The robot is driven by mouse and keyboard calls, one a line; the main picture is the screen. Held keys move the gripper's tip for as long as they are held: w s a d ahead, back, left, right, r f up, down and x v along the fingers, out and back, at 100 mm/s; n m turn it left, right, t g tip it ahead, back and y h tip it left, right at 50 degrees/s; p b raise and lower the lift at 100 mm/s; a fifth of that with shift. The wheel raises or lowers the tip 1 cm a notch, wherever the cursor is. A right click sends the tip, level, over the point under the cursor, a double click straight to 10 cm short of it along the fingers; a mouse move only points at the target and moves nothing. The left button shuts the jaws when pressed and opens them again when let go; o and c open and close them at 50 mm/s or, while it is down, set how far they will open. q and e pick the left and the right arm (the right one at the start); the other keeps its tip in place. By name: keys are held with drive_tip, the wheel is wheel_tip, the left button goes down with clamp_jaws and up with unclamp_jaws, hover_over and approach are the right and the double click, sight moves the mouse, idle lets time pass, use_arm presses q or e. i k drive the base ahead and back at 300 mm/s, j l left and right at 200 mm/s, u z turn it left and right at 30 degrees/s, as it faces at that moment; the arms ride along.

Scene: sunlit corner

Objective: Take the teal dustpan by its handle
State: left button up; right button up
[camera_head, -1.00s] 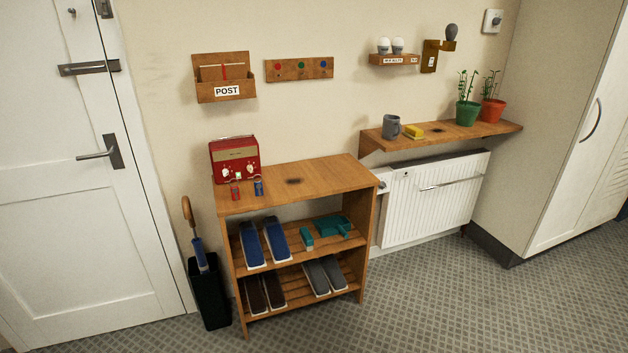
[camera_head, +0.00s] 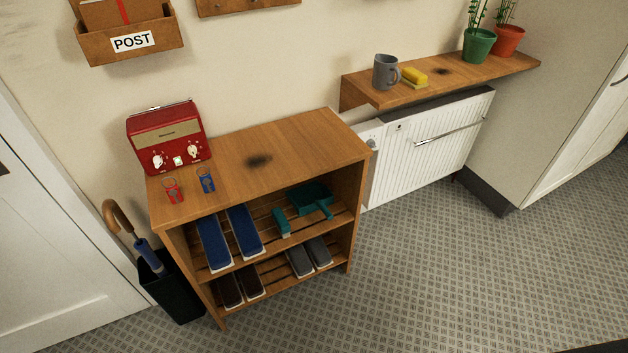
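The teal dustpan (camera_head: 308,196) lies on the upper slatted shelf of the wooden shoe rack (camera_head: 300,138), at the right side. Its handle (camera_head: 328,212) points toward the front edge of the shelf. A smaller teal item (camera_head: 281,222), perhaps a brush, lies just left of the dustpan. Neither of my grippers shows in the head view.
Blue shoes (camera_head: 245,232) stand left on the same shelf, with dark and grey shoes (camera_head: 309,257) below. The rack top holds a red radio (camera_head: 168,138) and two small key tags. An umbrella stand (camera_head: 172,287) is at left. Floor in front and right is clear.

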sight(313, 196)
drive_tip(key=i+u, duration=0.2)
drive_tip(key=i, duration=0.2)
drive_tip(key=i+l+u, duration=0.2)
drive_tip(key=i, duration=0.2)
drive_tip(key=i+l+u, duration=0.2)
drive_tip(key=i, duration=0.2)
drive_tip(key=i+j, duration=0.05)
drive_tip(key=j, duration=0.05)
